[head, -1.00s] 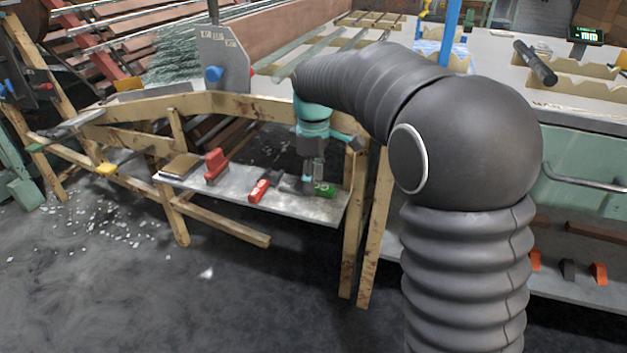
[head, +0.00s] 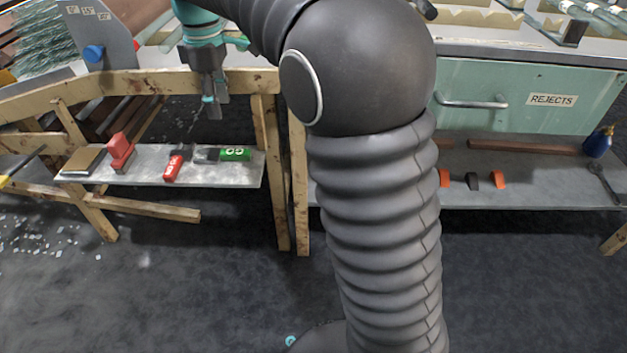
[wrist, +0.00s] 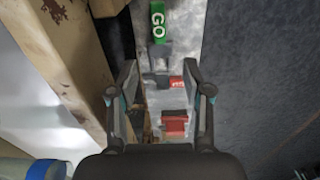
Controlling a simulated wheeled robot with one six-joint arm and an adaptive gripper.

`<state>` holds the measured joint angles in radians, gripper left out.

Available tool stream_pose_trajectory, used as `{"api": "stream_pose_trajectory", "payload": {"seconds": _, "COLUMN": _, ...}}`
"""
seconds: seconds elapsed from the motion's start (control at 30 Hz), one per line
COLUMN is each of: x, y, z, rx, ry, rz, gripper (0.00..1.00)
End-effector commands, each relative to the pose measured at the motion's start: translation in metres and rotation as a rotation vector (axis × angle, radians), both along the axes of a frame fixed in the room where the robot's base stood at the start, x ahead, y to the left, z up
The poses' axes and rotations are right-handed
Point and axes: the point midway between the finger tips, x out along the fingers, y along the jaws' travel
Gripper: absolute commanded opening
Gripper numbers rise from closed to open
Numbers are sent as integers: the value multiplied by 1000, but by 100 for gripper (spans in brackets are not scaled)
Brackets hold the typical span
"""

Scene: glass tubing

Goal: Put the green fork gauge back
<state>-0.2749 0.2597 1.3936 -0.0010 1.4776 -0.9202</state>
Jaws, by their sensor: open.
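The green fork gauge (head: 236,153), marked GO, lies near the right end of the low grey shelf (head: 225,178), with its grey fork end pointing left. It also shows at the top of the wrist view (wrist: 158,32). My gripper (head: 213,108) is above the shelf, clear of the gauge. In the wrist view my gripper (wrist: 161,90) is open, its fingers apart with nothing held between them. A red-handled gauge (head: 174,166) lies on the shelf to the left of the green one.
A red-handled brush-like block (head: 121,150) and a brown block (head: 84,161) share the shelf. On the right is a drawer labelled REJECTS (head: 535,98), above a lower shelf with small orange and dark blocks (head: 472,181).

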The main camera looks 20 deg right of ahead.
Motion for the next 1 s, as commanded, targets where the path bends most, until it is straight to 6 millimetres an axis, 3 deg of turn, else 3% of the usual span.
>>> {"api": "stream_pose_trajectory", "payload": {"seconds": 0.17, "x": -33, "y": -28, "z": 13, "rx": 20, "ry": -57, "rz": -142, "gripper": 49}}
{"api": "stream_pose_trajectory", "payload": {"seconds": 0.47, "x": -120, "y": -84, "z": 15, "rx": 88, "ry": -192, "rz": -507, "gripper": 49}}
{"api": "stream_pose_trajectory", "payload": {"seconds": 0.8, "x": -221, "y": -127, "z": -24, "rx": 201, "ry": -335, "rz": -910, "gripper": 49}}
{"api": "stream_pose_trajectory", "payload": {"seconds": 1.0, "x": -263, "y": -140, "z": -55, "rx": 267, "ry": -397, "rz": -1090, "gripper": 49}}
